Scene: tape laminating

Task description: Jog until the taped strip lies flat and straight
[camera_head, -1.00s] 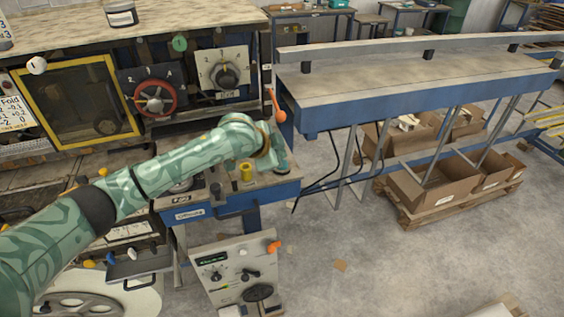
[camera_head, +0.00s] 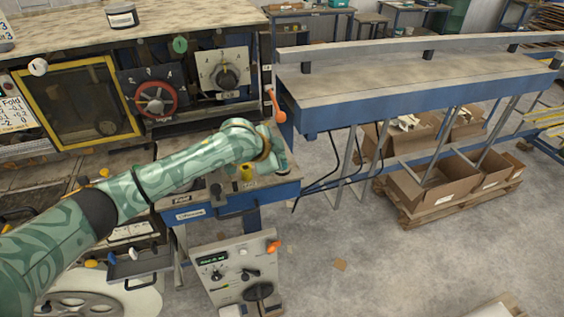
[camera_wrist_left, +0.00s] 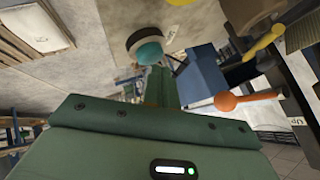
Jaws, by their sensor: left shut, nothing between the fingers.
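My left gripper (camera_head: 279,162) is at the right end of the blue-edged machine table (camera_head: 262,196), pointing down. In the left wrist view its green fingers (camera_wrist_left: 160,85) are together with nothing between them. A teal round knob with a dark rim (camera_wrist_left: 148,50) shows just beyond the fingertips; I cannot tell whether they touch it. A control panel (camera_head: 240,272) with a lit green display, dark knobs and an orange knob stands below the table. The display is too small to read. I cannot make out the taped strip. My right gripper is not in view.
A yellow knob (camera_head: 246,172) sits beside my wrist, partly covered. An orange-handled lever (camera_head: 275,104) rises behind it. A long blue-edged bench (camera_head: 420,90) and cardboard boxes (camera_head: 435,185) stand to the right. The floor in front of them is mostly clear.

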